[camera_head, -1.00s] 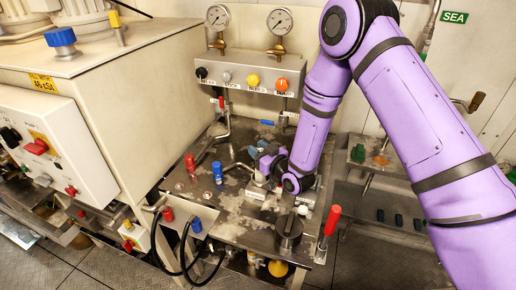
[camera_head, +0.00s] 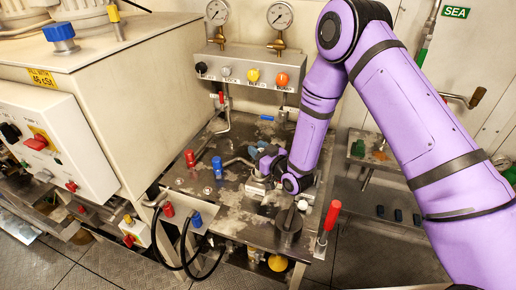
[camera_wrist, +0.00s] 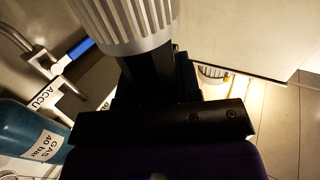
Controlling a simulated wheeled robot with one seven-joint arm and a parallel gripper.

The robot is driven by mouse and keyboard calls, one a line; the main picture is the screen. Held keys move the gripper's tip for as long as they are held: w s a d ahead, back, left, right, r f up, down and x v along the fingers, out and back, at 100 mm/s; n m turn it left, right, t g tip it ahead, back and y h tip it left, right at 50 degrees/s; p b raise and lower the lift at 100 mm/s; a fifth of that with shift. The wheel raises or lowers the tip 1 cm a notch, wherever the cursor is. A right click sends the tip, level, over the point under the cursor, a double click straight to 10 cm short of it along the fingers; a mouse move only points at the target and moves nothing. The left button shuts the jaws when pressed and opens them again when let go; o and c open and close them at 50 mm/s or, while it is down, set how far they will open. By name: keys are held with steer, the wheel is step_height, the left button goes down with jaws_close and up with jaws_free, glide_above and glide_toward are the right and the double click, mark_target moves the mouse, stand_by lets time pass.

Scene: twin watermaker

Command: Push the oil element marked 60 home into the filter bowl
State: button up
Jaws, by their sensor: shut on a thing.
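My gripper (camera_wrist: 150,85) is shut on a pale grey ribbed cylinder (camera_wrist: 135,22), which looks like the oil element. Its lower end sits between the dark fingers in the wrist view, and its far end runs out of the top edge. No 60 mark shows on the visible side.
A red-capped post (camera_head: 190,158) and a blue-capped post (camera_head: 217,166) stand left of my gripper. A teal gas bottle (camera_wrist: 28,140) and another small ribbed piece (camera_wrist: 212,73) show in the wrist view.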

steer(key=shift+f, duration=0.3)
steer(key=o, duration=0.9)
steer(key=shift+c, duration=0.2)
steer(key=shift+s+d, duration=0.1)
steer(key=v, duration=0.7)
steer(key=shift+d, duration=0.1)
